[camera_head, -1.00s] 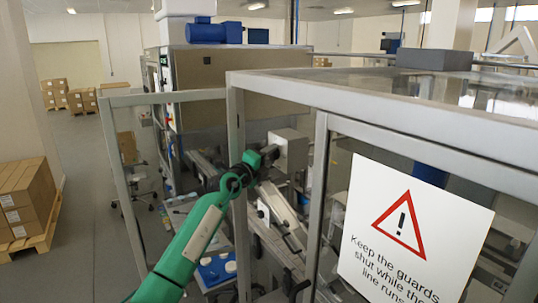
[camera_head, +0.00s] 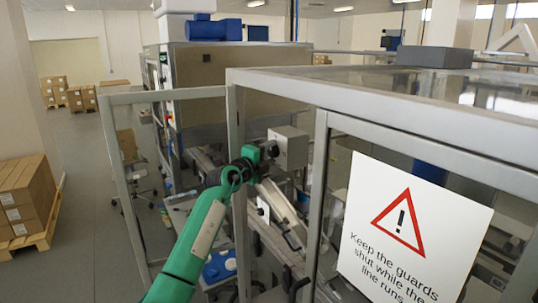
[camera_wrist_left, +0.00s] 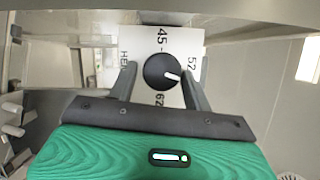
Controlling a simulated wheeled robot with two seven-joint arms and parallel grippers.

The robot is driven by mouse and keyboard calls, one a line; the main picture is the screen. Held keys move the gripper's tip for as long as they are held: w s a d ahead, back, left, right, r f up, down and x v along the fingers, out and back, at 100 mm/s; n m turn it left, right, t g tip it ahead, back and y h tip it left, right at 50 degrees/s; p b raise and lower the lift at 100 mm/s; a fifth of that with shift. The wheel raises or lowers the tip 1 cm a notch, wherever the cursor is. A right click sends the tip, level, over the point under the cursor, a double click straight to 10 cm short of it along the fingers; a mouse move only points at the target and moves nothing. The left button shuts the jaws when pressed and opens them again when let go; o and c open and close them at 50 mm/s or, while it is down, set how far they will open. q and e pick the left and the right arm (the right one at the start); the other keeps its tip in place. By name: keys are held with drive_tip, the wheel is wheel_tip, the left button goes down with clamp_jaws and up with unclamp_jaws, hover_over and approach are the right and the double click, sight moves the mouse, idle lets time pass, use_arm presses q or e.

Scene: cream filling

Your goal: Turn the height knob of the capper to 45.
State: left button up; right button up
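The height knob (camera_wrist_left: 160,72) is round and black with a white pointer, on a pale dial plate (camera_wrist_left: 158,37) marked 45 at the top, 52 at the right and 62 at the bottom in the left wrist view. The pointer faces right, near the 52 and slightly below it. My left gripper (camera_wrist_left: 161,72) has one finger on each side of the knob, with visible gaps, so it looks open. In the head view my left gripper (camera_head: 270,149) is at the capper's grey box (camera_head: 291,148) and hides much of the dial face. My right gripper is not in view.
A guard post (camera_head: 236,150) stands close beside my left arm, which reaches through the open guard frame. A guard panel with a warning sign (camera_head: 412,230) stands at the right. Conveyor rails lie below the box. Cartons (camera_head: 25,200) stand on the left floor.

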use_arm(q)
drive_tip(key=shift+o, duration=0.9)
drive_tip(key=shift+s+a, duration=0.1)
drive_tip(key=b+v, duration=0.6)
drive_tip(key=v, duration=0.7)
drive_tip(key=shift+s, duration=0.25)
drive_tip(key=shift+a, duration=0.15)
